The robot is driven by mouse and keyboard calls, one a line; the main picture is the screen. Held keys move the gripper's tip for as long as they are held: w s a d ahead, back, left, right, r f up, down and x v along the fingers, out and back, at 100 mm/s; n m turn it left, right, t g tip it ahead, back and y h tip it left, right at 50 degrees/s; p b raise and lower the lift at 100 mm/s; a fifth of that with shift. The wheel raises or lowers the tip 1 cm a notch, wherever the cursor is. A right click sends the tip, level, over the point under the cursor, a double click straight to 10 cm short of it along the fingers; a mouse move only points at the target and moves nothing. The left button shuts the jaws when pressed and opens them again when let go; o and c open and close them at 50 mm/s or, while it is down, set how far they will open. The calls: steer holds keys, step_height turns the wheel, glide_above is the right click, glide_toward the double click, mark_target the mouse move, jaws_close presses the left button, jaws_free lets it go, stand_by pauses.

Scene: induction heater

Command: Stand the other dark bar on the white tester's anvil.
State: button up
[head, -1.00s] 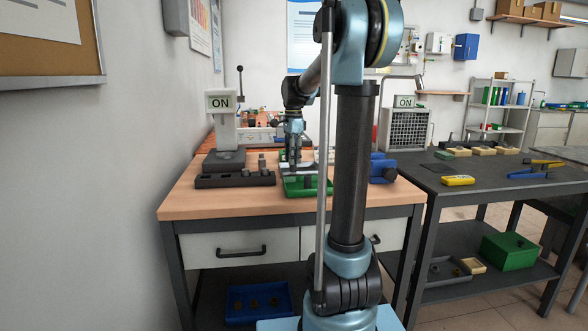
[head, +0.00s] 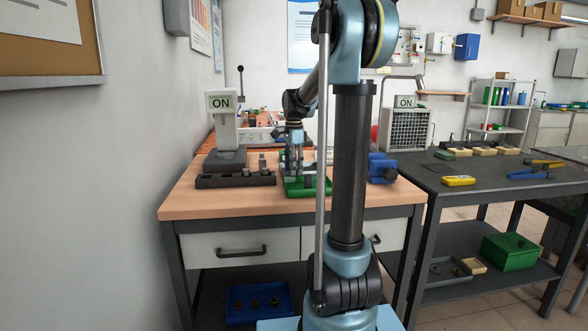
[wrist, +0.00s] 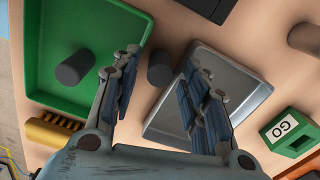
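The white tester (head: 222,125) stands at the back left of the wooden bench with its sign lit "ON". Its dark base (head: 224,161) shows below the head; I cannot make out a bar on the anvil. My gripper (head: 294,174) points down over the green tray (head: 318,190). In the wrist view my gripper (wrist: 160,72) is open, with a dark bar (wrist: 160,68) seen between its spread fingers, past the green tray's edge. Another dark bar (wrist: 75,68) is in the green tray. A third dark cylinder (wrist: 303,38) shows at the upper right.
A black rack (head: 235,181) with metal pieces sits before the tester. A blue device (head: 382,168) stands on the right.

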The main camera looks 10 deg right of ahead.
step_height(320, 180, up, 12)
stand_by(0.6)
